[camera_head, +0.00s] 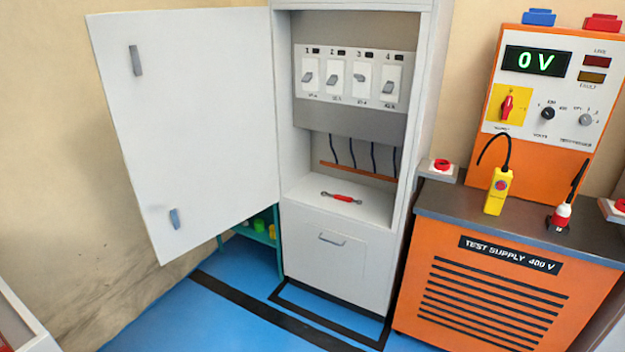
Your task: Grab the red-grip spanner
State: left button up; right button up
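The red-grip spanner (342,197) lies on the bottom shelf of the open grey cabinet (295,150), below the row of switches. It lies roughly left to right, with its red grip in the middle and metal ends on both sides. Nothing touches or covers it. Neither of my grippers shows in the head view.
The cabinet door (195,120) stands wide open to the left. A switch panel (355,76) and dark cables sit above the shelf. An orange test supply (490,290) stands close on the right, with a yellow probe (497,192) on top. Blue floor (235,320) is clear in front.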

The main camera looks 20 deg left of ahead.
aim_at(339, 197)
jog(key=i+j+u, duration=0.15)
jog(key=i+j, duration=0.3)
jog(key=i+j+u, duration=0.15)
jog(key=i+j, duration=0.25)
jog(key=i, duration=0.25)
jog(key=i+j+u, duration=0.25)
jog(key=u, duration=0.15)
jog(key=i+j+u, duration=0.5)
jog(key=u, duration=0.25)
jog(key=i, duration=0.05)
